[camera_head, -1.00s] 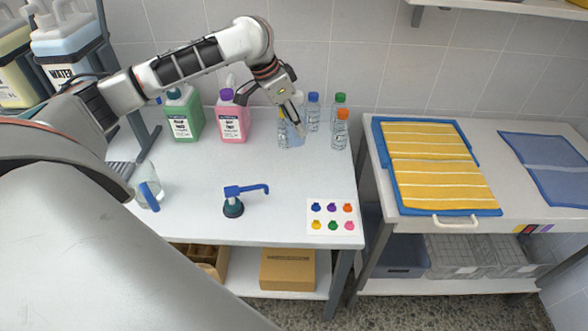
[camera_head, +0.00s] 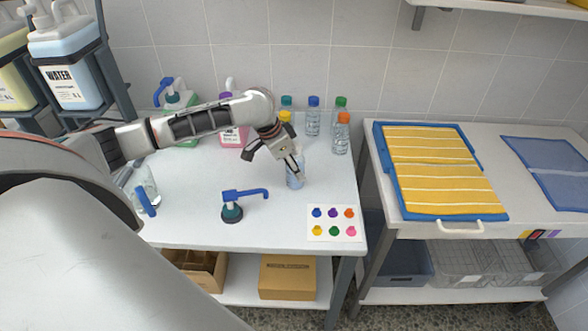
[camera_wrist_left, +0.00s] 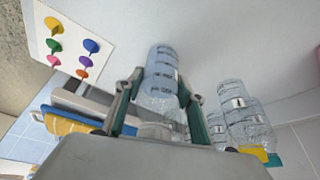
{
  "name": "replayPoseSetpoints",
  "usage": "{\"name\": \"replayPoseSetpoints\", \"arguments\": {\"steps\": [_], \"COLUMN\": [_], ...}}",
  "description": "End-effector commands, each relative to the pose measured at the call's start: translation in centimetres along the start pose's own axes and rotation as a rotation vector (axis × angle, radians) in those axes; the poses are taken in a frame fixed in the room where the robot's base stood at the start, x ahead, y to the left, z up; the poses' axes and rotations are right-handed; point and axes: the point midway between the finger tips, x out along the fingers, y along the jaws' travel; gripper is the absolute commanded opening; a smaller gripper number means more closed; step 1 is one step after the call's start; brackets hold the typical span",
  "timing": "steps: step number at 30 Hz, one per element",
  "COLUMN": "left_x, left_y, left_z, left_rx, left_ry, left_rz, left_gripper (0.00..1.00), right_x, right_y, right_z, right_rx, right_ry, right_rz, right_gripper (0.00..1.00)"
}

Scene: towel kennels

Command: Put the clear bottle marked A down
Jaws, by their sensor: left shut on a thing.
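My left gripper (camera_head: 292,170) is shut on a clear bottle (camera_head: 294,180) over the front right part of the white table. In the left wrist view the clear bottle (camera_wrist_left: 160,82) sits between the two fingers of the left gripper (camera_wrist_left: 158,98), its ribbed end toward the table top. Its top is hidden by the gripper, and I cannot read a letter on it. I cannot tell whether its base touches the table (camera_head: 200,222). My right gripper is not in view.
Several capped clear bottles (camera_head: 313,117) stand behind the gripper. A glass jug (camera_head: 146,185) stands at left. The table between pump and card is clear.

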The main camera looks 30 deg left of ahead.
Motion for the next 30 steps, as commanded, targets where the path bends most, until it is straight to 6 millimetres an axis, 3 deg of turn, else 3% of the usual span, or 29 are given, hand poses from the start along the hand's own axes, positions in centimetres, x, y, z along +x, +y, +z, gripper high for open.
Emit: {"name": "replayPoseSetpoints", "arguments": {"steps": [11, 12, 13, 26, 30], "left_x": [0.3, 0.3, 0.3, 0.1, -1.9], "left_y": [0.0, 0.0, 0.0, -0.1, -0.1], "left_z": [0.1, 0.1, 0.1, 0.0, -0.1], "left_rx": [-0.001, -0.001, -0.001, 0.001, 0.001], "left_ry": [0.001, 0.002, 0.002, 0.002, 0.003], "left_rz": [0.001, 0.000, 0.000, -0.002, -0.003], "left_gripper": [0.15, 0.46, 0.54, 0.55, 0.55], "right_x": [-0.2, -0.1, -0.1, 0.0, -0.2], "right_y": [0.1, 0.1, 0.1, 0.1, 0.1], "right_z": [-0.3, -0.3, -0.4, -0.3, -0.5], "right_rx": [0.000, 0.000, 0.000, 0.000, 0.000], "right_ry": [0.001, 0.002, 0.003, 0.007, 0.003], "right_rz": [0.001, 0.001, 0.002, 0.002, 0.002], "right_gripper": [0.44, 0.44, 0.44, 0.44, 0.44]}}
